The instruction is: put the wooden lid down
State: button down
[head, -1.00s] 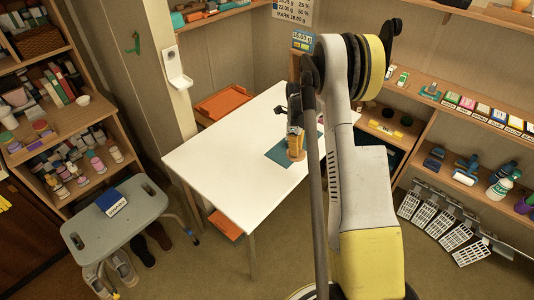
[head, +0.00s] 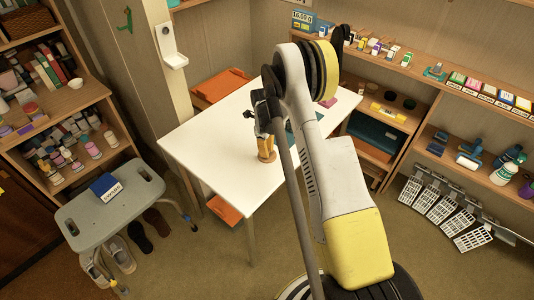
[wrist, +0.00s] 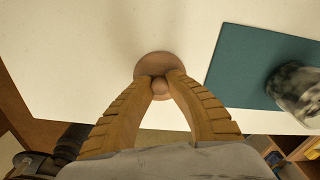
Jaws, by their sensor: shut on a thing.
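A round brown wooden lid (wrist: 157,63) with a small ball knob (wrist: 160,86) shows in the wrist view. My gripper (wrist: 160,82) is shut on the knob, with one finger on each side. In the head view the lid (head: 267,157) is at the lower end of my gripper (head: 265,143), over the white table (head: 215,140). I cannot tell whether the lid touches the tabletop.
A teal mat (wrist: 250,65) lies on the table to the right of the lid, with a grey marbled object (wrist: 296,88) on it. The left part of the table is bare. A grey stool (head: 115,200) with a blue box (head: 106,186) stands at the left.

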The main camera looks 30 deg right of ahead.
jog(key=shift+r, duration=0.1)
jog(key=c, duration=1.5)
grip_release()
jog(key=shift+o, duration=0.2)
